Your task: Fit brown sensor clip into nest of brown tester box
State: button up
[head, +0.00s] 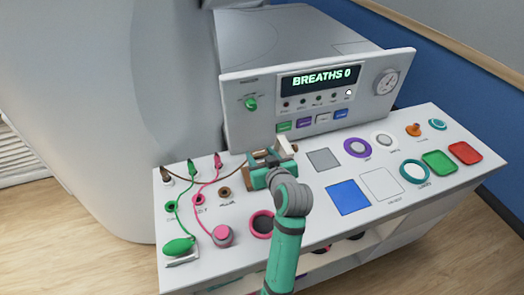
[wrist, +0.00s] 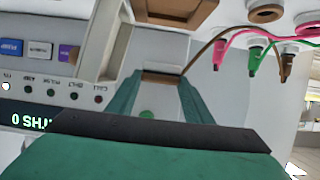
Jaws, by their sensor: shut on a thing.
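The brown sensor clip (wrist: 162,77) is between my fingertips in the wrist view; its brown cable runs to a brown plug (wrist: 288,62). My gripper (head: 262,163) is shut on the clip, close over the counter at the foot of the console; it also shows in the wrist view (wrist: 160,84). A brown-rimmed box with a dark recess (wrist: 175,10), which looks like the tester box, lies just beyond the fingertips at the top edge, partly cut off. The clip appears apart from it. In the head view my gripper mostly hides both clip and box.
The console (head: 318,95) reads BREATHS 0 and stands close behind my gripper. Pink (head: 217,165) and green (head: 190,170) plugs with cables are at the left. A pink knob (head: 222,236) and a green bulb (head: 178,246) sit in front. Flat coloured pads and rings lie to the right.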

jog(key=shift+f, duration=2.8)
jog(key=shift+d+f, duration=0.1)
jog(key=shift+f, duration=1.35)
jog(key=o, duration=1.1)
jog(key=shift+s, duration=0.1)
jog(key=v, duration=1)
jog(key=shift+s+d+r, duration=0.1)
jog(key=shift+s+r, duration=0.05)
jog(key=shift+s, duration=0.15)
